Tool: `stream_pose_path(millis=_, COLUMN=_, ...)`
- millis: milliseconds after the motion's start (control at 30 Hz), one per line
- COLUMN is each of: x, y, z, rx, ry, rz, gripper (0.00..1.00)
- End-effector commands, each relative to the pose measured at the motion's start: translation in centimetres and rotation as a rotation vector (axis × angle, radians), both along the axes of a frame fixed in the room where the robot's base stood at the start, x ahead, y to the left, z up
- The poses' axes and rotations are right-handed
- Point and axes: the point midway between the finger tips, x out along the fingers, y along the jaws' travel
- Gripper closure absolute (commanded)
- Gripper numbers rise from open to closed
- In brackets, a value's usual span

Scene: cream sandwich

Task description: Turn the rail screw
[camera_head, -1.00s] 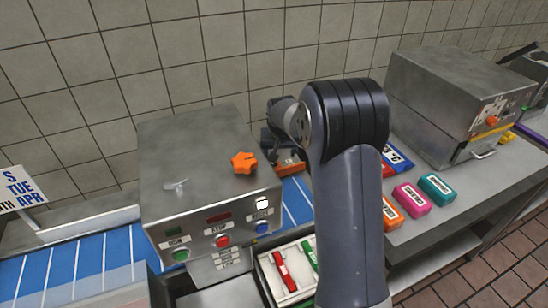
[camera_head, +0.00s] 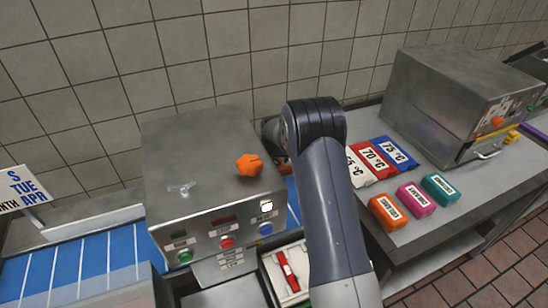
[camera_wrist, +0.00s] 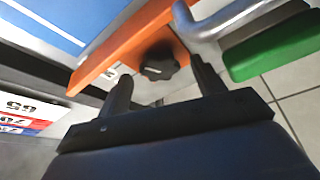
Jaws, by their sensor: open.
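In the wrist view a black lobed knob (camera_wrist: 158,62), which looks like the rail screw, sits on an orange rail (camera_wrist: 118,50). My gripper (camera_wrist: 160,78) is open, with one dark finger to the left of the knob and one to its right. The knob lies ahead of the gap between the fingers, and I cannot tell whether either finger touches it. In the head view my arm and the metal machine hide most of the gripper and the screw.
The metal machine (camera_head: 205,150), with an orange star knob (camera_head: 249,164) on top, stands left of my arm. A blue striped belt (camera_head: 75,268) runs beneath it. Labelled blocks, including an orange one (camera_head: 388,212), lie on the right counter. A green bar (camera_wrist: 275,48) is close right of my gripper.

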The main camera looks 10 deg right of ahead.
Motion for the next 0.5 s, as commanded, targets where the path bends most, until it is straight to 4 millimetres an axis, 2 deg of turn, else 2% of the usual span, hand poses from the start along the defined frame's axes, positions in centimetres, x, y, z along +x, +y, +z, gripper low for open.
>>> stream_pose_path(millis=333, x=0.13, y=-0.03, z=-0.31, rx=0.000, ry=-0.001, rz=0.000, gripper=0.36)
stream_pose_path(millis=500, x=0.12, y=-0.02, z=-0.31, rx=0.000, ry=0.000, rz=0.000, gripper=0.50)
